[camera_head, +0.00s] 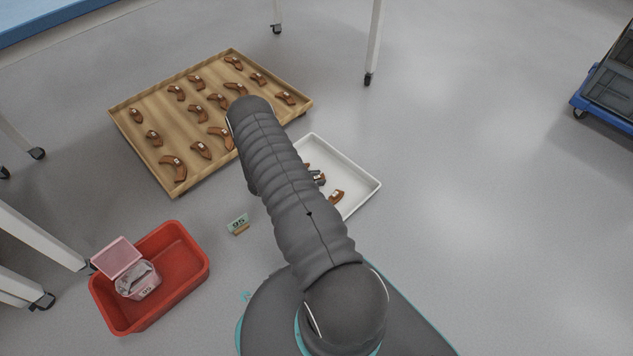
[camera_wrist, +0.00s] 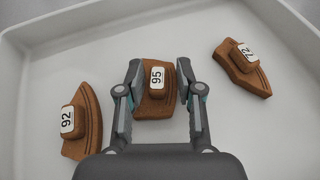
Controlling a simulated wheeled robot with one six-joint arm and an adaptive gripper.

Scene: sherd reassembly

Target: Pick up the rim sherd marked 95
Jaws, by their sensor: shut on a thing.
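The rim sherd marked 95 (camera_wrist: 157,101) is brown with a white number label, and sits between the fingers of my gripper (camera_wrist: 157,88) in the wrist view. My gripper is shut on it, one finger against each side. The sherd is over the white tray (camera_wrist: 225,24); I cannot tell whether it touches the tray floor. In the head view my arm hides most of this spot, and the white tray (camera_head: 360,185) shows to its right.
Sherd 92 (camera_wrist: 88,120) lies left of my gripper and sherd 72 (camera_wrist: 243,70) lies right, both in the tray. A wooden tray (camera_head: 143,150) holds several sherds.

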